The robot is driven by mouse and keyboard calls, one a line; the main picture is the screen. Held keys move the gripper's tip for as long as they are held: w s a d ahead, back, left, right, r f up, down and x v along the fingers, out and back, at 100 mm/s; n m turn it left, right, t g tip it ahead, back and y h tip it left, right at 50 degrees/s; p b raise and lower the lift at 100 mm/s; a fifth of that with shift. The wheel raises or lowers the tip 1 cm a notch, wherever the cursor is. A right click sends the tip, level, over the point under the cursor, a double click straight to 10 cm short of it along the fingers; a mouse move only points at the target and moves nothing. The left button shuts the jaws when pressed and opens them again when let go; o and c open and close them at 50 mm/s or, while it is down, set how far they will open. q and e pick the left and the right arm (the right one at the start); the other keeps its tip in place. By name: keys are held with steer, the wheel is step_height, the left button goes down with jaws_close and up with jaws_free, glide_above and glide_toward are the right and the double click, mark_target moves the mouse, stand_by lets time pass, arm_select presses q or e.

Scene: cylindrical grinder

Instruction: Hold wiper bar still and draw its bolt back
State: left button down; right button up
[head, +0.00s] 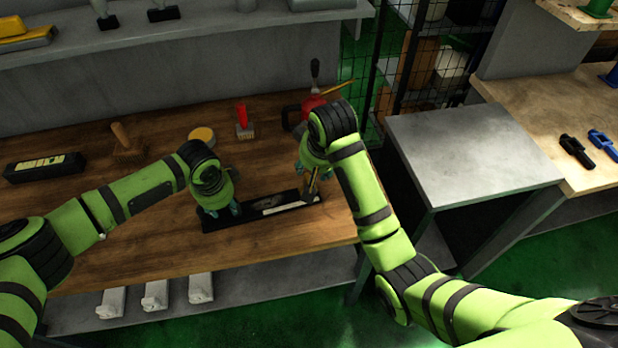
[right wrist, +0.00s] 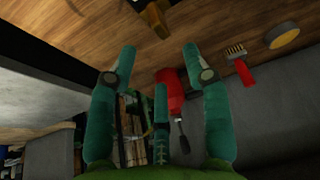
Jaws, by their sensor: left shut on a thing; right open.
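The wiper bar (head: 248,214), a long black bar with a pale plate on its top, lies on the wooden bench top. My left gripper (head: 222,212) is shut on its left part. A brass-coloured upright piece (head: 313,184), which looks like the bolt, stands at the bar's right end. It also seems to show at the top edge of the right wrist view (right wrist: 154,20). My right gripper (head: 308,176) is close beside this piece. In the right wrist view my right gripper (right wrist: 160,62) has its fingers spread, with nothing between them.
Behind the bar stand a red oil can (head: 311,104), a red-handled brush (head: 243,124) and a yellow round tin (head: 201,136). A wooden-handled tool (head: 124,138) and a black box (head: 44,167) are at left. A grey metal table (head: 472,152) stands clear at right.

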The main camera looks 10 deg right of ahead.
mark_target(309, 179)
steer(key=x, duration=1.1)
steer(key=shift+f, duration=0.1)
steer(key=shift+d, duration=0.1)
jaws_close()
